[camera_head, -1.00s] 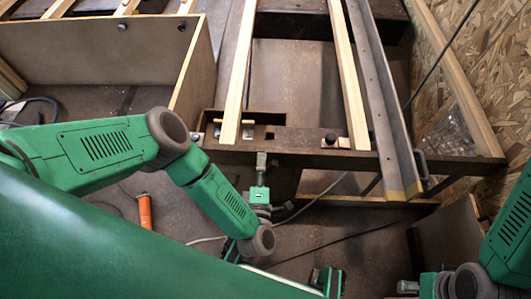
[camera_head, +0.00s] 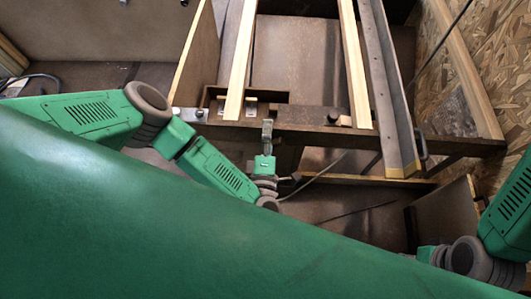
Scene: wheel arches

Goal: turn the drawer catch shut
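A dark wooden frame (camera_head: 300,138) has a front rail across the middle of the head view. On this rail is a dark round knob (camera_head: 333,116) with a small pale wooden piece (camera_head: 346,121) beside it; it may be the drawer catch, but I cannot tell for sure. My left gripper (camera_head: 267,130) points up at the front rail, left of the knob. Its tip overlaps the rail in view; contact is unclear, and its fingers are too small to judge. My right arm's wrist (camera_head: 468,258) is low at the right, away from the rail; its gripper is mostly hidden.
Two pale wooden slats (camera_head: 355,70) and a dark metal rail (camera_head: 391,90) run back from the front rail. A chipboard wall (camera_head: 490,90) bounds the right. My green body covers the lower left.

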